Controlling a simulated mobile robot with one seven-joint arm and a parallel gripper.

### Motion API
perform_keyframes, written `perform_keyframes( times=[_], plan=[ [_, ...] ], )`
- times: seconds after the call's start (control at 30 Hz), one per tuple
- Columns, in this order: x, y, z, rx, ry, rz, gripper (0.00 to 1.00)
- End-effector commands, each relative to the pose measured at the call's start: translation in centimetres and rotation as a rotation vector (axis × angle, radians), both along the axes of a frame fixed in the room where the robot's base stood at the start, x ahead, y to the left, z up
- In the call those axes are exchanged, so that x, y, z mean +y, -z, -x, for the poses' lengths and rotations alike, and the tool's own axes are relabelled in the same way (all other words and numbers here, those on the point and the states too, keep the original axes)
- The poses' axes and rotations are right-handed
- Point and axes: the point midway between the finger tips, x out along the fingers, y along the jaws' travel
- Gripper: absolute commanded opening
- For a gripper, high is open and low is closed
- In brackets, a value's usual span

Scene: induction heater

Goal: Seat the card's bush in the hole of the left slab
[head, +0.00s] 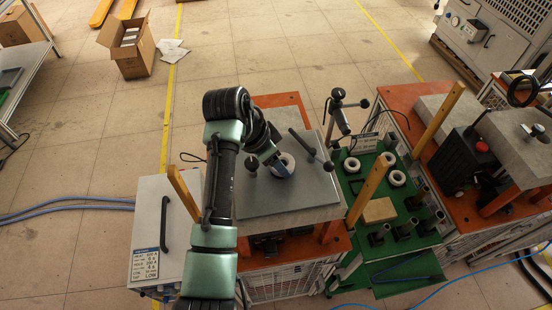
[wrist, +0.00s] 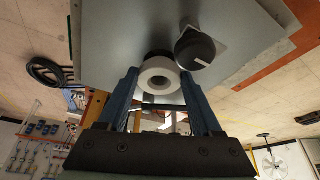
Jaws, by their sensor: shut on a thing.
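The left slab (head: 255,195) is a flat grey plate on the left orange bench. A white ring-shaped bush (head: 286,158) is over it at my gripper (head: 283,168). In the wrist view my gripper (wrist: 163,98) has its blue fingers shut on the white bush (wrist: 158,88). A dark round patch (wrist: 157,55), apparently the hole, shows on the slab just behind the bush, mostly hidden by it. I cannot tell whether the bush touches the slab. A card (head: 146,265) with printed lines is on the pale box at the left; its small text is hard to read.
A black handle with ball ends (head: 311,149) stands close right of my gripper; a black knob (wrist: 199,48) is near the bush in the wrist view. The green trolley (head: 360,218) holds several white rings, dark cylinders and a tan block. Wooden posts (head: 368,190) rise beside the slab.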

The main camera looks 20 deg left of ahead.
Motion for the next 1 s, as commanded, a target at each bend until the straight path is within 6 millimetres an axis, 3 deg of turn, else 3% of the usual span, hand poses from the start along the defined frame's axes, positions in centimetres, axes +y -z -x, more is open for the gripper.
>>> perform_keyframes(
  times=[1.0],
  plan=[
    [0.31, -0.08, 0.42, -0.003, -0.001, 0.0, 0.0]
  ],
)
